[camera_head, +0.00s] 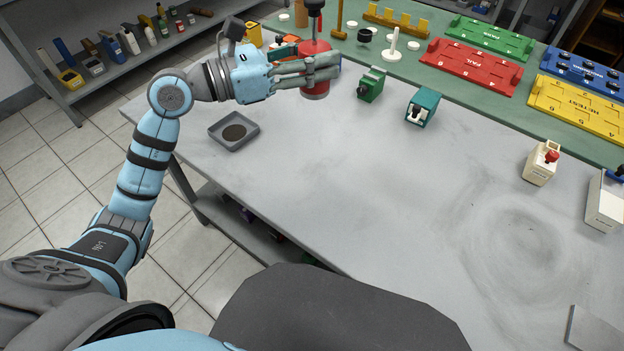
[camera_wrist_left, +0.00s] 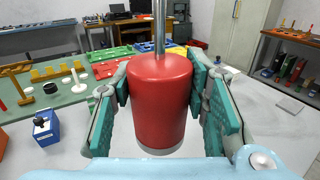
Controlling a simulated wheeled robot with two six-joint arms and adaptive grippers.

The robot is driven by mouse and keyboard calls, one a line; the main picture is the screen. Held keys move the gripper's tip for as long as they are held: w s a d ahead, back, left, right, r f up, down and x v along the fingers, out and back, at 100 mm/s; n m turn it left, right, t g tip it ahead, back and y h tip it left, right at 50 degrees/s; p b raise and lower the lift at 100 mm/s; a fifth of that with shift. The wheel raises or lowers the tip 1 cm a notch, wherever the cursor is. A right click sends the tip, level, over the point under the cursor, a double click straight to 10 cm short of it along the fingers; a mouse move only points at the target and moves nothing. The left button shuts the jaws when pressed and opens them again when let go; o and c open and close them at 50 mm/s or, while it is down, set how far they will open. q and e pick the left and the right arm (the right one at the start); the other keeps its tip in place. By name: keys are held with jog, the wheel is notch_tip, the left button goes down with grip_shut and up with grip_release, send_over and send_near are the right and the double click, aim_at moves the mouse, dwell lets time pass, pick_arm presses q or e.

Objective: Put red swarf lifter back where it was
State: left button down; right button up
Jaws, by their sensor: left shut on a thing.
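The red swarf lifter (camera_head: 314,48) is a red cylinder with a thin metal rod rising from its top and a pale rim at its bottom. My left gripper (camera_head: 318,72) is shut on its sides, near the far left part of the grey table. In the left wrist view the lifter (camera_wrist_left: 160,105) stands upright between the two teal finger pads, one on each side. I cannot tell whether its base touches the table. My right gripper is not in view.
A small grey tray (camera_head: 214,135) with a dark disc lies on the table left of the lifter. Green (camera_head: 370,88) and teal (camera_head: 421,108) blocks stand to its right. A green mat (camera_head: 440,50) at the back holds coloured racks and a white peg (camera_head: 393,44). The table's middle is clear.

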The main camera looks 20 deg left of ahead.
pick_arm(q)
jog(key=shift+n+t+y, duration=0.3)
jog(key=shift+n+t, duration=0.1)
jog(key=f, duration=0.1)
jog(key=w+f, duration=0.1)
jog(key=f, duration=0.1)
jog(key=w+a+f, duration=0.1)
jog(key=f, duration=0.1)
jog(key=shift+w+a+f, duration=0.1)
jog(key=shift+f, duration=0.1)
notch_tip(320, 180, down, 19)
jog(key=b, duration=0.8)
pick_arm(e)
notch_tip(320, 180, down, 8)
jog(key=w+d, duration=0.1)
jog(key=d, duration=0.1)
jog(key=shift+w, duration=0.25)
pick_arm(q)
jog(key=shift+f, duration=0.15)
jog(key=c, duration=0.9)
grip_release()
jog(key=shift+c, duration=0.2)
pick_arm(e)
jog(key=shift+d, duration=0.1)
